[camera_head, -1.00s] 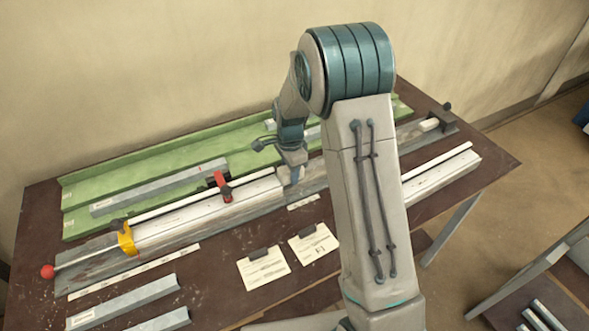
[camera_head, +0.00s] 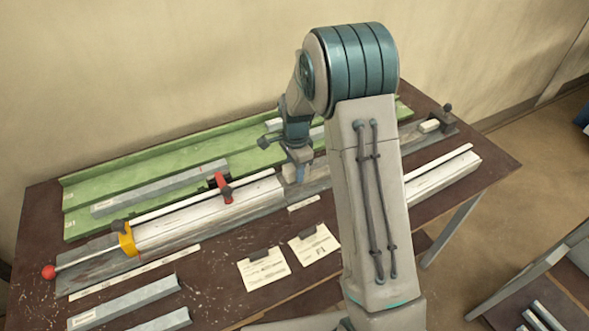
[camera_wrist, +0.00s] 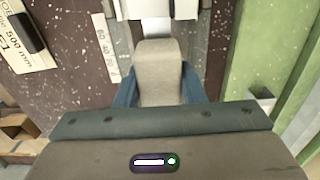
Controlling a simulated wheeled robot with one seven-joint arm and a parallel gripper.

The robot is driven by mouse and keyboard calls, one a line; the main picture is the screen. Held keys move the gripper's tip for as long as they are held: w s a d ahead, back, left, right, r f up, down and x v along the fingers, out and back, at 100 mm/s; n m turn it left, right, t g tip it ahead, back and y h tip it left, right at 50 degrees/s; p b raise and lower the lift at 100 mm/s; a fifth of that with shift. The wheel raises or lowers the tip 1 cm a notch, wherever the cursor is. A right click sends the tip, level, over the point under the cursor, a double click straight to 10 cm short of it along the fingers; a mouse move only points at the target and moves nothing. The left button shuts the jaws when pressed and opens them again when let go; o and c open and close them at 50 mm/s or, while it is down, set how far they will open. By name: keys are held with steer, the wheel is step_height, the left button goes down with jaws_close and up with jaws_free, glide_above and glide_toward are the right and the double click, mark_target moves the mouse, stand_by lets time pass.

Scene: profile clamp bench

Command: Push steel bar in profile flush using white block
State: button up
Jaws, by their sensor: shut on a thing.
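My gripper (camera_head: 296,172) is low over the bench rail, at the right end of the long white profile (camera_head: 205,210). In the wrist view its blue fingers are shut on a pale, off-white block (camera_wrist: 160,72), which I take as the white block. Beyond the block, the profile's end (camera_wrist: 184,10) shows at the top edge. A pale strip, likely the steel bar (camera_wrist: 156,27), shows between the profile's two sides and the block. Whether block and bar touch, and how far the bar sticks out, I cannot tell.
A red clamp (camera_head: 222,187) and a yellow clamp (camera_head: 127,240) sit on the profile. A green tray (camera_head: 140,168) with grey bars lies behind. Paper cards (camera_head: 263,268) and loose grey bars (camera_head: 125,300) lie in front. A dark end stop (camera_head: 446,119) stands at far right.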

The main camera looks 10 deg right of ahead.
steer(key=shift+r+p, duration=2.7)
steer(key=shift+r, duration=1.95)
